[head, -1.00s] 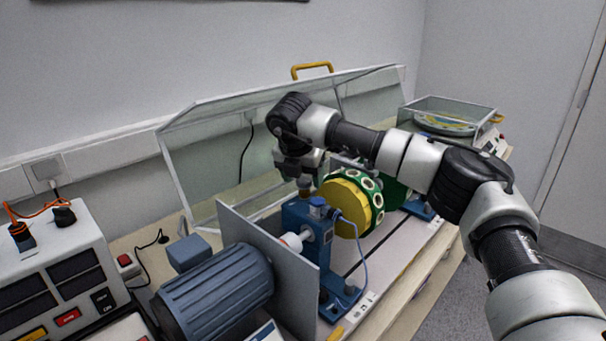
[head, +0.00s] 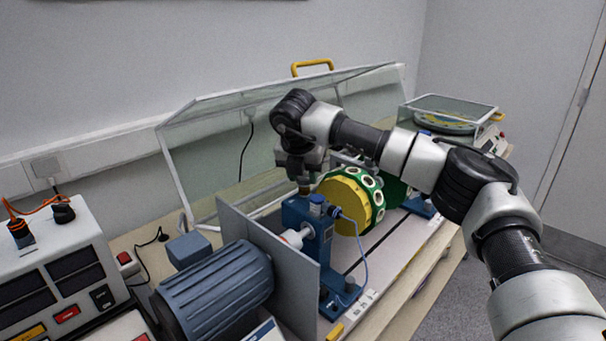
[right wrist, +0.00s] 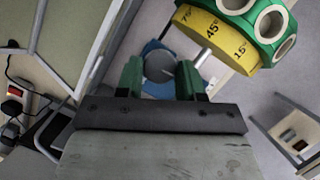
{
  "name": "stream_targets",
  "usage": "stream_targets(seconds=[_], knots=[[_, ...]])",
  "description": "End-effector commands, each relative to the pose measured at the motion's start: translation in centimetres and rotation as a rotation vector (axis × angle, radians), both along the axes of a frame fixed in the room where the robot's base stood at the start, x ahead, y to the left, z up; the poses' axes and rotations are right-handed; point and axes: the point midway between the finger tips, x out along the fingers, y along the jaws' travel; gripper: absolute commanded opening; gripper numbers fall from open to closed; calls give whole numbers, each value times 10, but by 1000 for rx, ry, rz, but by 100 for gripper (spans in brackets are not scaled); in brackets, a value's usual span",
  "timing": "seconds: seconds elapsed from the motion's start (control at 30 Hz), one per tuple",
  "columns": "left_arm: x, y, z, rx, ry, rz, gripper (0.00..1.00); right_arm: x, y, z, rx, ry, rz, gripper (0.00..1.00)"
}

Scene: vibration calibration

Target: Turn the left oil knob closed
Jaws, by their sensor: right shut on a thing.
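My left gripper is not in view.
A yellow disc (head: 344,204) with a green holed rim stands right of the blue stand. A grey upright plate (head: 262,250) and ribbed blue motor (head: 215,290) are in front. The clear raised cover (head: 215,150) is behind. A control box (head: 70,250) stands at left.

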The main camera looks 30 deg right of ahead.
Motion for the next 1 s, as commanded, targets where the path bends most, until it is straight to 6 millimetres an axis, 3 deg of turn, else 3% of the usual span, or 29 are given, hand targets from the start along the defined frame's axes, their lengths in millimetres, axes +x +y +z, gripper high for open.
stream_targets(seconds=[0.47,1.0], knots=[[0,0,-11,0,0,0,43,-2,-4,-1,2,-3,414,14],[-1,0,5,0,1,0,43,-2,-7,2,4,-2,926,14]])
